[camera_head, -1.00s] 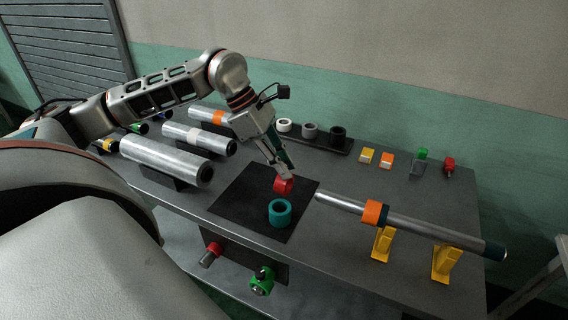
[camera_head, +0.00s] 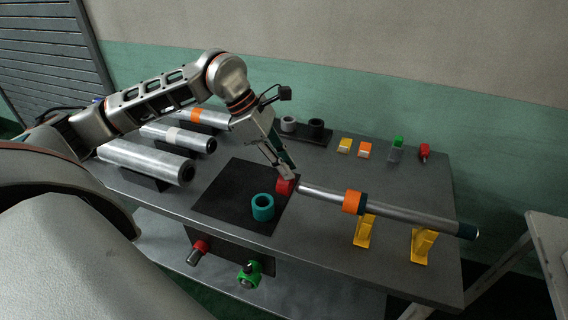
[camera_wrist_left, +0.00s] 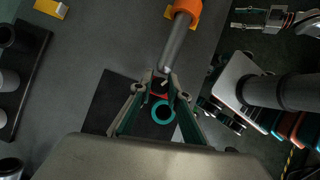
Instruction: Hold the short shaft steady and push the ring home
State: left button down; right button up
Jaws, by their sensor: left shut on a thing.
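The short shaft (camera_head: 400,214) is a silver bar lying across two yellow stands (camera_head: 363,232), with an orange collar (camera_head: 353,202) around it and a dark cap at its right end. My left gripper (camera_head: 284,178) is shut on a red ring (camera_head: 286,187) at the shaft's bare left end. I cannot tell whether ring and shaft touch. In the left wrist view the red ring (camera_wrist_left: 160,95) is mostly hidden between the fingertips, with the shaft (camera_wrist_left: 177,45) in front of it. A teal ring (camera_head: 262,208) stands on the black mat (camera_head: 225,190) below.
Large silver rollers (camera_head: 145,160) lie on the left of the table. A dark rack with grey and black rings (camera_head: 316,127) stands behind. Small yellow, orange, green and red parts (camera_head: 364,150) line the back edge. A lower shelf holds a green part (camera_head: 249,274).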

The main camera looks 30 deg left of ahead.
pick_arm(q)
jog(key=shift+w+d+r, duration=0.1)
jog(key=shift+w+d, duration=0.1)
jog(key=shift+d, duration=0.5)
jog(key=shift+w+d+p, duration=0.2)
jog(key=shift+d+p, duration=0.25)
jog(key=shift+d, duration=0.45)
jog(key=shift+w+d, duration=0.15)
jog(key=shift+d, duration=0.4)
jog(key=shift+w+d, duration=0.15)
jog(key=shift+d, duration=0.4)
jog(key=shift+d+p, duration=0.25)
jog(key=shift+p, duration=0.05)
jog(key=c, duration=1.8)
grip_release()
jog(key=shift+c, duration=0.2)
